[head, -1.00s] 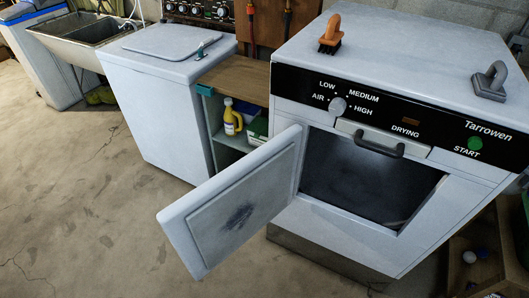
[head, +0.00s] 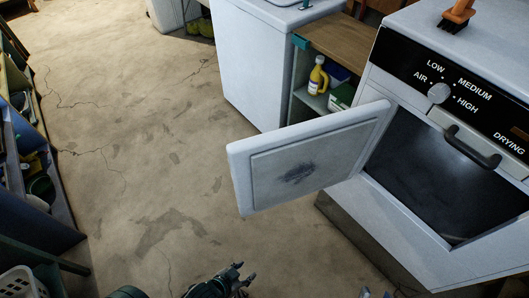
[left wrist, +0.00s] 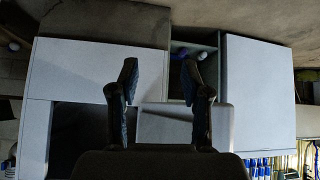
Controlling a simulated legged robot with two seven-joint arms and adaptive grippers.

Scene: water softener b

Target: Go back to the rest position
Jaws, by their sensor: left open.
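My left gripper (head: 244,275) shows at the bottom of the head view, above the concrete floor and apart from the dryer. In the left wrist view its two dark fingers (left wrist: 159,82) stand apart with nothing between them. A small dark piece at the bottom edge of the head view, right of my left gripper, may be the tip of my right gripper (head: 372,294); its jaws cannot be made out. The white dryer (head: 440,230) stands at the right with its door (head: 305,160) swung wide open to the left. Its drum opening is dark.
A shelf unit with a wooden top (head: 333,40) holds a yellow bottle (head: 318,76) beside the dryer. A white washer (head: 250,65) stands behind. An orange brush (head: 457,16) sits on the dryer. Shelves (head: 25,160) and a white basket (head: 22,282) line the left. The floor between is clear.

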